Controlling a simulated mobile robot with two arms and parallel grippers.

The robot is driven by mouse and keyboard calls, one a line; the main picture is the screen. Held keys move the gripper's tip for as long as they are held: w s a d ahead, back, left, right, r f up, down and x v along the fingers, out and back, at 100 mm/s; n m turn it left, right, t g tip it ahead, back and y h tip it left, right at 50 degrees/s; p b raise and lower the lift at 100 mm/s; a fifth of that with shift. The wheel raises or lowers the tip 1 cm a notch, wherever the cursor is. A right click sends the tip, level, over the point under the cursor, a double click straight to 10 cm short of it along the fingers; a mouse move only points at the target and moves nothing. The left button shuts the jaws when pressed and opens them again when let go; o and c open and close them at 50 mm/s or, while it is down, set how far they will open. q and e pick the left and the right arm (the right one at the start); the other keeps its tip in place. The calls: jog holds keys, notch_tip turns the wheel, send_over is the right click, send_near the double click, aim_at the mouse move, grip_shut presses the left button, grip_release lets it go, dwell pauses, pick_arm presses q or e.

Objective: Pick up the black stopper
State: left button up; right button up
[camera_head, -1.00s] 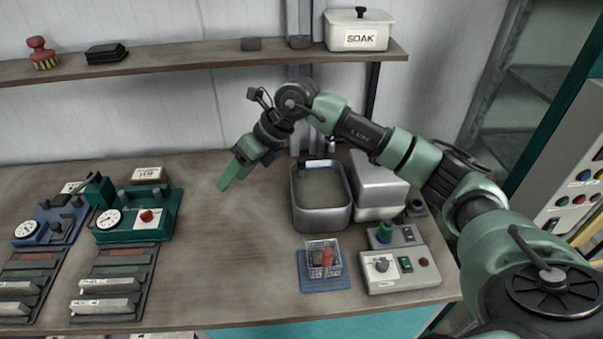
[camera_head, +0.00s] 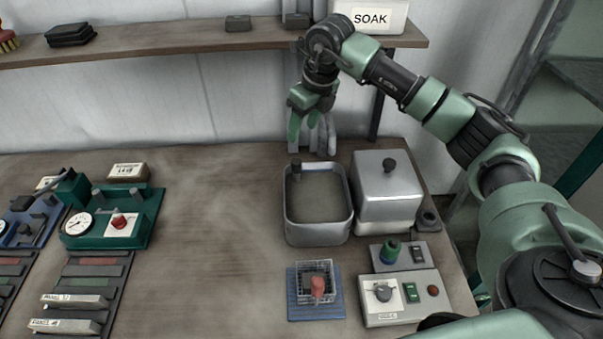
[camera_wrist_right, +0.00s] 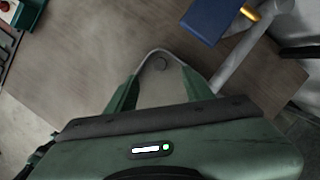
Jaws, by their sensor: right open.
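A small dark stopper (camera_head: 296,166) stands upright at the back left corner of the open metal tank (camera_head: 318,239) in the head view. In the right wrist view a round dark top (camera_wrist_right: 160,63), apparently the same stopper, shows inside the corner of the tank's rim, between and beyond my fingertips. My right gripper (camera_head: 303,128) points down above and behind the tank's back edge, open and empty. Its two green fingers also show spread apart in the right wrist view (camera_wrist_right: 160,88). The stopper is apart from both fingers. My left gripper is not in view.
A lidded metal box (camera_head: 388,200) with a dark knob stands right of the tank. Grey pipes (camera_head: 325,136) rise behind the tank. A wire basket (camera_head: 317,284) and a control box (camera_head: 402,298) are in front. The bench's middle is clear.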

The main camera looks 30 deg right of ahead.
aim_at(297, 162)
jog(key=b+x, duration=0.1)
jog(key=x, duration=0.1)
jog(key=s+b+x, duration=0.1)
jog(key=b+x, duration=0.1)
jog(key=x, duration=0.1)
jog(key=b+x, duration=0.1)
jog(key=x, duration=0.1)
jog(key=shift+s+d+f, duration=0.1)
jog(key=shift+d+f, duration=0.1)
jog(key=shift+f, duration=0.15)
jog(key=p+x, duration=0.2)
jog(key=x, duration=0.3)
jog(key=shift+a+f, duration=0.2)
jog(key=shift+a, duration=0.05)
jog(key=shift+f, duration=0.4)
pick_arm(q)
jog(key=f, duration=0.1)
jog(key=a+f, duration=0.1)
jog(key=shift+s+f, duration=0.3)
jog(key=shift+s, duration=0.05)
pick_arm(e)
jog(key=shift+c, duration=0.3)
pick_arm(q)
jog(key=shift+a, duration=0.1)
pick_arm(e)
grip_shut()
